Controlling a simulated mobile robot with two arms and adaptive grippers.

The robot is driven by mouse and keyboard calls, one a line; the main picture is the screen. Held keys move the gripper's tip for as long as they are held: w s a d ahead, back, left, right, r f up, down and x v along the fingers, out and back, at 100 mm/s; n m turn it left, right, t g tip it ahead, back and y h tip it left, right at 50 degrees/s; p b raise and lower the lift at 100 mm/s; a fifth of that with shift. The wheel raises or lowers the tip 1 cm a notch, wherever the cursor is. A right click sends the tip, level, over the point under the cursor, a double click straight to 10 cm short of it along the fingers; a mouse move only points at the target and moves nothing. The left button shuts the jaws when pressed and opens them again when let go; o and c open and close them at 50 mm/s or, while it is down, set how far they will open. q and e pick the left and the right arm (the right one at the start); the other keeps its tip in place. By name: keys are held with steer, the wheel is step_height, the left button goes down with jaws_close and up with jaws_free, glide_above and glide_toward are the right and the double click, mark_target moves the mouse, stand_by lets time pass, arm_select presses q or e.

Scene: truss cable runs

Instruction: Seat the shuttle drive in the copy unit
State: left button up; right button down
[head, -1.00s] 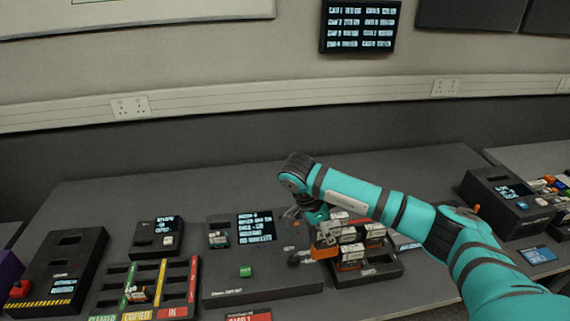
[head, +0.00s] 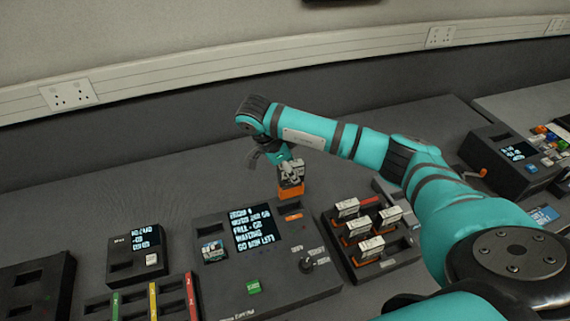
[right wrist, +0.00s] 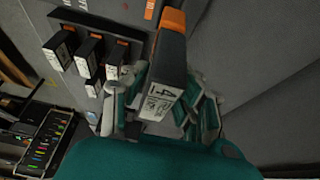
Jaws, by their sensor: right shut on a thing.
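My right gripper (head: 289,167) is shut on a drive (head: 291,188) with a black body, a white label and an orange end. In the head view the orange end points down, just behind the orange-marked slot area (head: 292,217) of the copy unit (head: 262,290). The drive appears to be above the surface, apart from the unit. The right wrist view shows the same drive (right wrist: 172,52) between the fingers, its orange end away from the palm. The copy unit is a dark panel with a lit screen (head: 254,229), a green button (head: 253,287) and a knob. My left gripper is not in view.
A rack (head: 397,262) of several white-labelled drives stands right of the copy unit. A small device with a screen (head: 138,247) and a tray with coloured strips (head: 152,303) are on the left. The desk behind the unit is clear.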

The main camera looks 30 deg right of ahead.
mark_target(290, 195)
step_height(290, 195, down, 3)
steer(key=shift+r+b, duration=0.15)
steer(key=shift+b, duration=0.6)
step_height(290, 195, down, 3)
steer(key=shift+f+b, duration=0.1)
steer(key=shift+b, duration=1)
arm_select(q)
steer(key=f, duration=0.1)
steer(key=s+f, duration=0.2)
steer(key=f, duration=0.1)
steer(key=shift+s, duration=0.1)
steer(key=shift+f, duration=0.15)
arm_select(e)
steer(key=shift+w, duration=0.1)
arm_select(q)
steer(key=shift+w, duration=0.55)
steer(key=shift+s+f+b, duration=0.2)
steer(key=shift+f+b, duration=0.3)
steer(key=shift+b, duration=0.1)
arm_select(e)
steer(key=shift+f, duration=0.45)
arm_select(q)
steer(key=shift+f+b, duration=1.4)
arm_select(e)
steer(key=shift+f, duration=1.65)
